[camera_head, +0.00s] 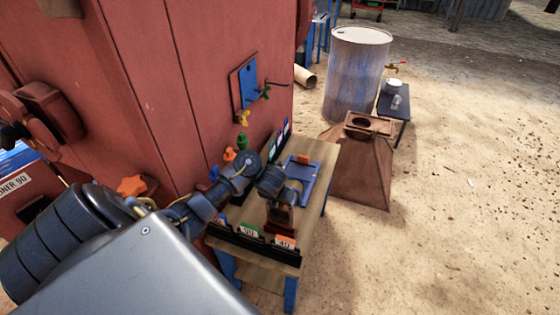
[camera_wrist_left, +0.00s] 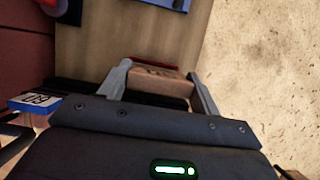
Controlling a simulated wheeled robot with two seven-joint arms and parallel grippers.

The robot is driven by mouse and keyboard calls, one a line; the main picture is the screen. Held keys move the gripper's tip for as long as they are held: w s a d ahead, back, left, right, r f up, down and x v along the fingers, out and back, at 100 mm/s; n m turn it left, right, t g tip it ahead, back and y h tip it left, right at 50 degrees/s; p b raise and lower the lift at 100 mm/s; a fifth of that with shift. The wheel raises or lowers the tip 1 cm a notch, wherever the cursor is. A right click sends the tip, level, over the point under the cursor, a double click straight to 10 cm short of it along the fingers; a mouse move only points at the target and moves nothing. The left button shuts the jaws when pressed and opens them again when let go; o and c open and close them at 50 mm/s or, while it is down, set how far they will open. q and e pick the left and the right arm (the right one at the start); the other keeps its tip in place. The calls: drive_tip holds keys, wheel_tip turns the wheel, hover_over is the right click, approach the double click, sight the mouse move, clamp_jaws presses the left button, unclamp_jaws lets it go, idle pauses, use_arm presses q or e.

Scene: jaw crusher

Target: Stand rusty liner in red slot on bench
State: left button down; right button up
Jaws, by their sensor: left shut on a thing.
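The rusty liner (camera_head: 281,215) is a brown block over the near part of the wooden bench (camera_head: 318,160). My left gripper (camera_head: 280,203) reaches in from the left and is shut on it. In the left wrist view the fingers of my left gripper (camera_wrist_left: 160,88) close on both sides of the rusty liner (camera_wrist_left: 158,80). The red slot (camera_head: 283,231) shows just below the liner, and a red strip of it (camera_wrist_left: 165,65) shows behind the liner in the wrist view. I cannot tell whether the liner's foot is inside it. My right gripper is not in view.
A black rack (camera_head: 262,247) with green and orange tags runs along the bench's near edge. A blue tray (camera_head: 299,181) lies further back. The red machine wall (camera_head: 150,80) borders the bench on the left. Sandy ground (camera_head: 450,220) is open on the right.

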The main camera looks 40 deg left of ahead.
sight(279, 212)
use_arm(q)
drive_tip(key=shift+f+b, duration=0.95)
drive_tip(key=shift+f, duration=0.05)
drive_tip(key=shift+f, duration=0.25)
drive_tip(key=shift+f+b, duration=0.35)
drive_tip(key=shift+b, duration=0.2)
drive_tip(key=shift+f+b, duration=1.95)
drive_tip(key=shift+f, duration=0.15)
drive_tip(key=shift+c, duration=1.5)
unclamp_jaws()
drive_tip(key=shift+o, duration=0.3)
drive_tip(key=shift+s+f, duration=0.1)
